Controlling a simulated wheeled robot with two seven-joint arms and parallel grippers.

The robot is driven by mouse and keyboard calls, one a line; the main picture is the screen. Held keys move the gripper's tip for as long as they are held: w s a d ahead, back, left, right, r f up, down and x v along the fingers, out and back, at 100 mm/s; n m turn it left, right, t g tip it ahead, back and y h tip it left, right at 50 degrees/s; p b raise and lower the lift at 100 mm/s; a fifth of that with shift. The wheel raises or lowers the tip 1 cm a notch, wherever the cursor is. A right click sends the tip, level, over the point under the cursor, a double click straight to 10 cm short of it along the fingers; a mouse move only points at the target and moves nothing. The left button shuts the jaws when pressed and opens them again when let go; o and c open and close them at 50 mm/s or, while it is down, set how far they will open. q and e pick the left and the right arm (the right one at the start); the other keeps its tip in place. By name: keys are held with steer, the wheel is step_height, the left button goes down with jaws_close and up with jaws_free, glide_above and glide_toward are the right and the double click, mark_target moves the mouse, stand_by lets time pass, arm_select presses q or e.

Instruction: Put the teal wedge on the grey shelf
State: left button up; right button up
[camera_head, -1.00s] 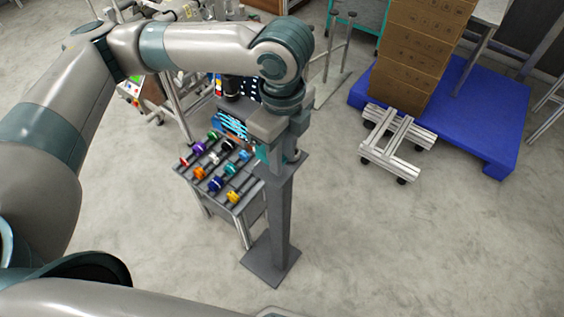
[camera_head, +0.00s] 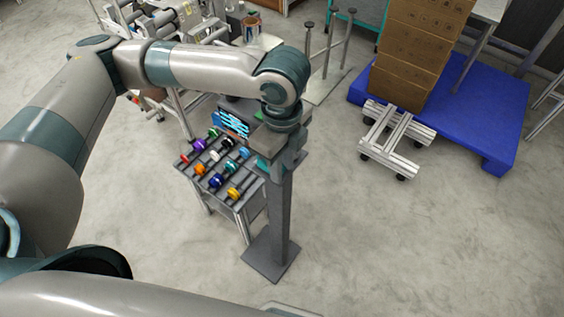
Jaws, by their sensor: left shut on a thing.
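A grey stand (camera_head: 279,215), a post on a square foot, is in the middle of the head view; I take it for the grey shelf. My left gripper (camera_head: 268,159) points down at the top of this post and covers most of the top plate. A small teal patch, the teal wedge (camera_head: 262,163), shows at its fingertips. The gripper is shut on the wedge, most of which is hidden. I cannot tell whether the wedge touches the stand's top. My right gripper is not in view.
A grey rack (camera_head: 237,209) with several coloured reels stands close to the left of the post, with a screen (camera_head: 232,122) behind it. A blue pallet (camera_head: 487,112) with stacked cartons (camera_head: 415,45) and a low wheeled frame (camera_head: 394,138) are at right. The floor at front right is clear.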

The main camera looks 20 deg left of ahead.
arm_select(q)
steer(key=shift+f, duration=0.1)
steer(key=o, duration=1)
step_height(320, 180, up, 12)
steer(key=b, duration=0.3)
